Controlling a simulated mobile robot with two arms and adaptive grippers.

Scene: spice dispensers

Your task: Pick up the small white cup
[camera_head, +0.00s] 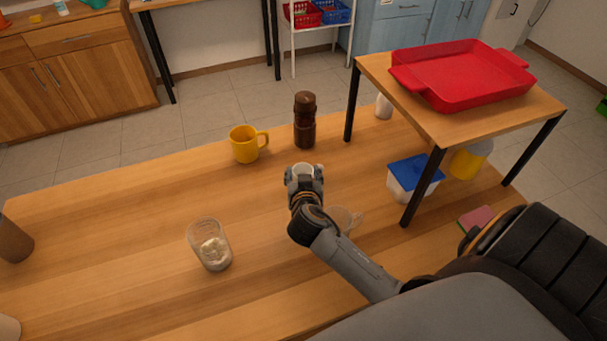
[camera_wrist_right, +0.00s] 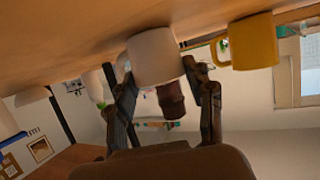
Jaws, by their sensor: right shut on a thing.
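The small white cup (camera_head: 303,169) is on or just above the wooden table, near the middle of the head view. My right gripper (camera_head: 304,180) is shut on it and hides most of its near side. In the right wrist view, which is upside down, the white cup (camera_wrist_right: 154,57) sits between the two fingers of the right gripper (camera_wrist_right: 158,75). Its handle shows at the left there. I cannot tell whether the cup's base touches the table. My left gripper is not in view.
A yellow mug (camera_head: 245,145) and a dark brown grinder (camera_head: 305,120) stand behind the cup. A glass with white powder (camera_head: 211,246) stands front left. A clear cup (camera_head: 343,219) is beside my right forearm. A raised shelf (camera_head: 445,127) with a red tray (camera_head: 464,72) stands right.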

